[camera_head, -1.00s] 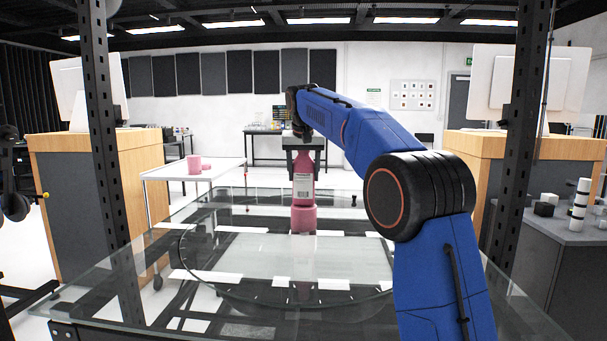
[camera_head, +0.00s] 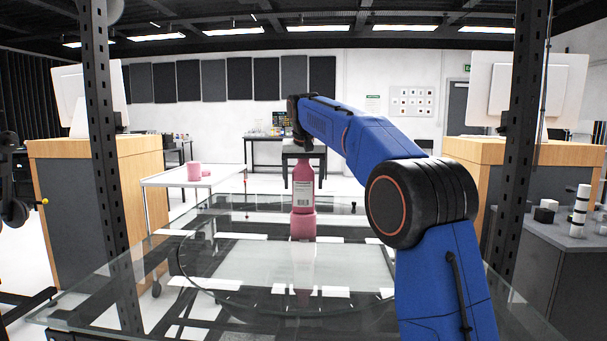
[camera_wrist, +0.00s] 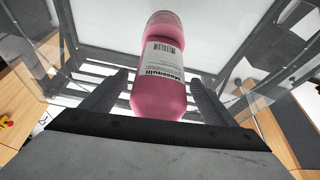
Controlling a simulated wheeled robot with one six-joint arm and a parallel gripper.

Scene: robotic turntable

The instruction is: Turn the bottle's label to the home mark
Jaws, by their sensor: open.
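The pink bottle (camera_head: 303,172) stands upright at the far part of the glass turntable (camera_head: 215,284), on or with a wider pink base (camera_head: 303,226). Its white label (camera_head: 303,196) faces the head camera and carries dark print. In the wrist view the label (camera_wrist: 162,66) shows on the bottle's upward-facing side. My gripper (camera_head: 303,153) is above the bottle's top in the head view. In the wrist view its fingers are spread, one on either side of the bottle's near end, with gaps visible. I cannot make out the home mark.
A white table (camera_head: 215,178) with pink pieces (camera_head: 195,171) stands at the left behind. Dark uprights (camera_head: 101,160) frame both sides. Wooden cabinets (camera_head: 97,215) stand beyond them. The glass before the bottle is bare.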

